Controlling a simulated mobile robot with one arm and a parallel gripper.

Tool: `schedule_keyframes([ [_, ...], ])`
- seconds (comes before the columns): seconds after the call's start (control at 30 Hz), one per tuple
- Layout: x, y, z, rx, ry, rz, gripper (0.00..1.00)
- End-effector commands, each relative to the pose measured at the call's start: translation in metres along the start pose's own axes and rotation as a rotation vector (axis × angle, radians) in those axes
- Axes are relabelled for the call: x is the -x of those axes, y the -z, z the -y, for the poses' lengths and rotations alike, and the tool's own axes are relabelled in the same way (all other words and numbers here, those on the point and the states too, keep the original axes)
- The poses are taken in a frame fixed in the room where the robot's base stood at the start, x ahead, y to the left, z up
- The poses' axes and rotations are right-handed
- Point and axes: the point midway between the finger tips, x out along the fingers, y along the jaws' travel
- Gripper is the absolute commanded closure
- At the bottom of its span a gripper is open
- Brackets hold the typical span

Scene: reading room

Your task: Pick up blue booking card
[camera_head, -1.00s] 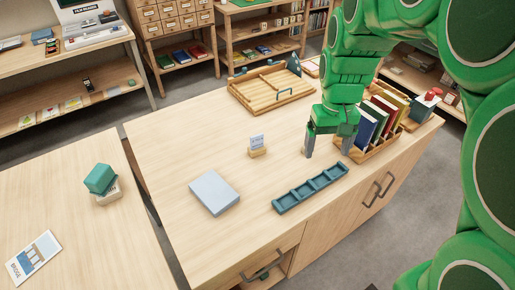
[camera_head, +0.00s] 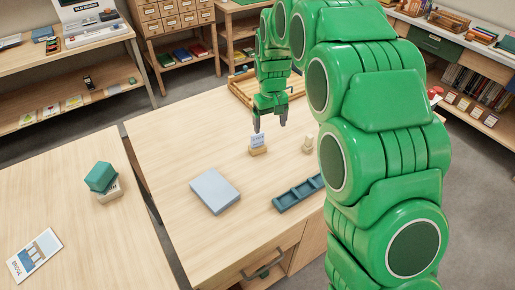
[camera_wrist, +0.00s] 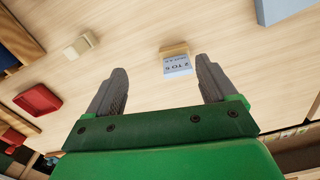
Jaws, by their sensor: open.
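The blue booking card (camera_head: 258,139) is a small pale blue card with dark print. It stands upright in a small wooden holder (camera_head: 258,151) on the middle table. In the wrist view the card (camera_wrist: 178,67) appears upside down with its holder (camera_wrist: 174,49), in line with the gap between my fingers. My gripper (camera_head: 270,118) is open and empty, pointing down just above and behind the card in the head view.
A pale grey-blue box (camera_head: 215,191) and a teal divided tray (camera_head: 298,193) lie on the near side of the table. A small beige block (camera_head: 308,144) stands right of the card. A wooden tray (camera_head: 238,91) is behind my gripper. The wrist view shows a red dish (camera_wrist: 38,100).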

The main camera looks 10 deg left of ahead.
Motion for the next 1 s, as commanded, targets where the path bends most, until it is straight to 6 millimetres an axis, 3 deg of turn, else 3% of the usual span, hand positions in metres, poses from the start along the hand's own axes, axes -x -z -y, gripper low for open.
schedule_keyframes([
  [0.1,-0.019,0.021,0.011,0.031,0.0,-0.002,0.15],
  [0.3,-0.034,0.042,0.022,0.062,-0.002,-0.012,0.15],
  [0.87,-0.071,0.047,0.024,0.067,-0.002,-0.012,0.15],
  [1.0,-0.088,0.049,0.024,0.066,-0.002,-0.012,0.15],
])
